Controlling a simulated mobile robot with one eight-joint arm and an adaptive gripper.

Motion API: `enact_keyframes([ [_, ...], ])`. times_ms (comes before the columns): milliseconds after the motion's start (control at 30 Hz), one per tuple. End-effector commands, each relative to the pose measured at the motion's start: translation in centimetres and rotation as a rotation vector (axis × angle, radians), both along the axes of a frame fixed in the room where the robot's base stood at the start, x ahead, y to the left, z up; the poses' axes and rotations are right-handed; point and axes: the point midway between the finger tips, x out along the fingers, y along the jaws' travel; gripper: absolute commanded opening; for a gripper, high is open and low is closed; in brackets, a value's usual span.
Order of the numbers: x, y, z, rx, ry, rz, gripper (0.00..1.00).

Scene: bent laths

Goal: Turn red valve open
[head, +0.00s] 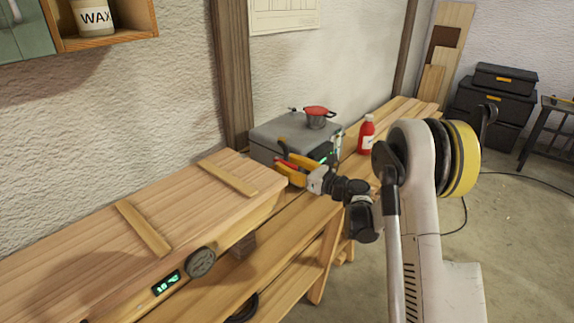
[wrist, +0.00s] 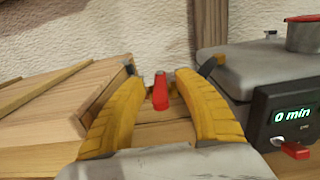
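My gripper (head: 288,162) is open in front of the grey box on the bench, its yellow fingers spread. In the wrist view my gripper (wrist: 168,70) has a small upright red handle (wrist: 160,92) between its fingers, with a gap on both sides. A second red lever (wrist: 295,150) sits beside a pale round fitting on the box's dark front panel, right of the fingers and outside them. I cannot tell for sure which red part is the valve. The grey box (wrist: 237,66) carries a display (wrist: 293,115) reading "0 min".
A red-lidded pot (head: 316,120) stands on the box. A red bottle (head: 366,136) stands on the bench to the right. Wooden boards with battens (head: 144,227) lie left of the gripper. A second green display (head: 166,283) and a round dial (head: 201,262) sit at the front.

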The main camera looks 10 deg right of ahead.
Motion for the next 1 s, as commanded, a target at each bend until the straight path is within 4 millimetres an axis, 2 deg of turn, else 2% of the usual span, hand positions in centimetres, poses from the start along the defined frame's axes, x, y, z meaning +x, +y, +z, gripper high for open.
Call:
enact_keyframes([
  [67,-0.02,-0.01,0.02,0.0,0.0,0.0,0.38],
  [200,-0.02,-0.02,0.02,0.0,0.0,0.0,0.0],
  [667,0.07,-0.1,0.03,0.001,0.0,0.019,0.0],
  [1000,0.71,-0.83,0.01,0.001,0.0,0.183,0.0],
])
